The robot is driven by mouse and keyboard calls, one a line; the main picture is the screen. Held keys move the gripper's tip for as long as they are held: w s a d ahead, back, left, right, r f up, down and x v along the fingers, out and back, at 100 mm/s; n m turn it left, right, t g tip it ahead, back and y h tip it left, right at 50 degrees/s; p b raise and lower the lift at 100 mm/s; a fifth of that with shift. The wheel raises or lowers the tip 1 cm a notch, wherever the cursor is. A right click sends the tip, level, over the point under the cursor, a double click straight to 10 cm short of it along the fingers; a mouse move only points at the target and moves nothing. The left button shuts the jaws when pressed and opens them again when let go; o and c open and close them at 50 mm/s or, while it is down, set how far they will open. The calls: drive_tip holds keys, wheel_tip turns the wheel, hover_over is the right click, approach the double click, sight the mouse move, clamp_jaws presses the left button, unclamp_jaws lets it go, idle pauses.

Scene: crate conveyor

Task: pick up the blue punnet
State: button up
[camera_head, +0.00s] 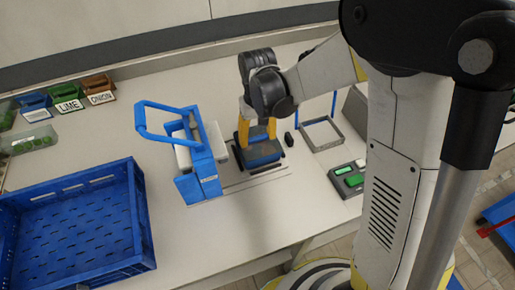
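The blue punnet (263,161) stands on the white table beside the blue sealer-like device, with dark contents partly visible inside. My gripper (257,133) points down over the punnet. Its two yellow fingers are spread apart and reach to the punnet's far side and rim. The view does not show whether the fingers press on the punnet or only stand beside it. The punnet appears to rest at table level, and its far side is partly hidden by the fingers.
The blue device with a raised handle (190,152) stands just left of the punnet. A large empty blue crate (137,215) is at the left. A metal frame (322,146) and a scale (347,171) are at the right. Labelled bins (68,105) line the back left.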

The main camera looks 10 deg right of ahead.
drive_tip(key=c, duration=0.4)
drive_tip(key=shift+c, duration=0.2)
